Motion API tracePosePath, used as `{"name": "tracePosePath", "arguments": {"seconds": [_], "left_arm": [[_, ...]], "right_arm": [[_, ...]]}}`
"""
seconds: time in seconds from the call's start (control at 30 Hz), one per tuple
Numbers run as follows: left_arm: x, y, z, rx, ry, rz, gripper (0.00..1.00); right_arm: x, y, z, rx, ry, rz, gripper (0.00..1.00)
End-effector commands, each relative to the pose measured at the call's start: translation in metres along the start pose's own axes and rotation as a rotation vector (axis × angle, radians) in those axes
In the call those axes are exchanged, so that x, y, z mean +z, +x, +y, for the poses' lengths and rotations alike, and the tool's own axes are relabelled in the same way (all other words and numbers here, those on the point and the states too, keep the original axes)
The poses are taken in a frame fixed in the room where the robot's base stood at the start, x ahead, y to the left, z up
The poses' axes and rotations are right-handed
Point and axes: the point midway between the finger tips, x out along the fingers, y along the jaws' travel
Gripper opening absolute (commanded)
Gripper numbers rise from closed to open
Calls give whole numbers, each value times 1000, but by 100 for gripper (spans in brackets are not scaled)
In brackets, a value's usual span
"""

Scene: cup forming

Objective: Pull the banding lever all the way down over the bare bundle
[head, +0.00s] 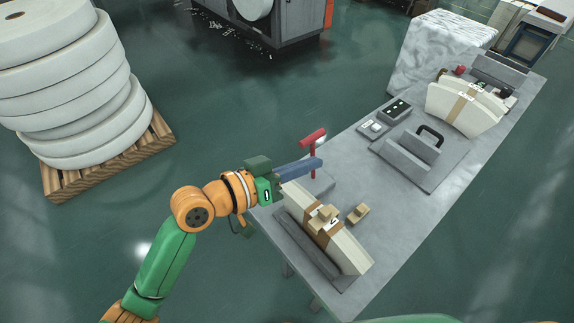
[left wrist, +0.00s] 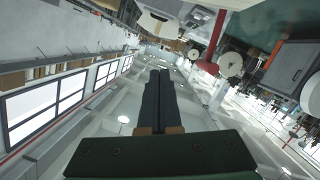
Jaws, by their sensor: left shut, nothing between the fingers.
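The red banding lever (head: 312,145) stands upright with its T-shaped handle at the top, at the left edge of the grey table; its red handle also shows in the left wrist view (left wrist: 212,48). My left gripper (head: 318,163) is shut and empty, its blue-grey fingers level beside the lever's post, just below the handle. I cannot tell whether they touch it. In the left wrist view the fingers (left wrist: 158,75) lie together, with the red handle off to their right. A curved cream bundle (head: 345,250) with brown strips lies in a grey cradle near the lever. My right gripper is not seen.
The grey table (head: 360,170) also holds small tan blocks (head: 357,213), a grey fixture with a black handle (head: 430,135), a control box (head: 396,108) and a second, banded bundle (head: 470,100). White rolls (head: 75,90) stand on a pallet at left. Floor between is clear.

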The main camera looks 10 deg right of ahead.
Motion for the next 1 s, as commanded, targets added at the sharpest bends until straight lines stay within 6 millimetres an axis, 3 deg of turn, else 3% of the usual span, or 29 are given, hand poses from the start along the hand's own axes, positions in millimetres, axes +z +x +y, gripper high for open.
{"name": "tracePosePath", "arguments": {"seconds": [0.1,0.3,0.8,0.87,1.0], "left_arm": [[3,-22,-1,-1,4,-1,0],[1,-43,-1,0,1,1,0],[2,-45,-2,-6,0,-2,0],[15,-47,-9,-48,-1,-28,0],[90,-72,-51,-306,-23,-202,0]], "right_arm": [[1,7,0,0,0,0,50],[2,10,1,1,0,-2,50],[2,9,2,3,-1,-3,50],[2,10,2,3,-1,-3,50],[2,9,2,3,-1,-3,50]]}}
